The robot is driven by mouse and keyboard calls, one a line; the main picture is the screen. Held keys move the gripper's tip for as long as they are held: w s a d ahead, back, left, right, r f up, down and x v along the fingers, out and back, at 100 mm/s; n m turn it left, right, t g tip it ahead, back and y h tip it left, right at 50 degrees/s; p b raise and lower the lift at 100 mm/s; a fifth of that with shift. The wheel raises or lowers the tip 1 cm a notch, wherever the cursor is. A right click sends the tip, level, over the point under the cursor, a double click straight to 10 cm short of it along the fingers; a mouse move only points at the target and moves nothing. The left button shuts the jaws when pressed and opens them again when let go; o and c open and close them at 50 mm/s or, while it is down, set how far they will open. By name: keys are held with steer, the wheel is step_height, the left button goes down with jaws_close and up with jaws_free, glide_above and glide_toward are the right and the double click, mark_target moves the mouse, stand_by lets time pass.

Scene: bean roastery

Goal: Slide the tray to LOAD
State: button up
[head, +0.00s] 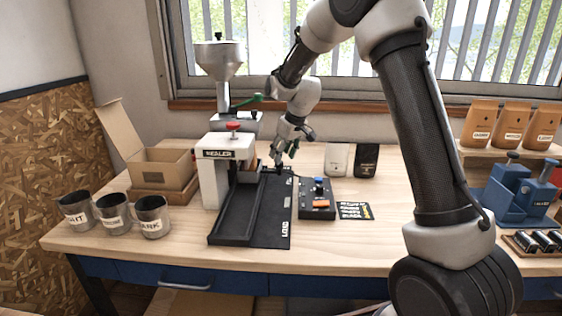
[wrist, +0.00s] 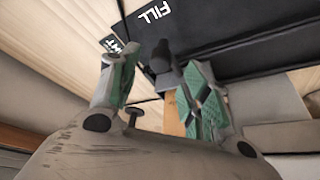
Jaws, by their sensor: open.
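A black track (head: 232,226) runs from near the table's front edge back beneath the sealer and hopper. Its side plate reads LOAD at the near end and FILL (wrist: 152,13) at the far end. The grey tray (head: 248,177) appears to be at the far end, partly hidden by the sealer, with a brown pouch (head: 252,161) on it. My gripper (head: 279,166) is open at the FILL end, pointing down. In the wrist view a dark upright knob (wrist: 162,57) shows between the fingertips; I cannot tell whether either finger touches it.
The white sealer (head: 228,155) stands left of the track. A control box (head: 318,200) with blue and orange buttons is to the right. The near stretch of track looks empty.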

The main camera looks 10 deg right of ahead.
steer(key=x, duration=0.4)
steer(key=shift+f, duration=0.1)
jaws_close()
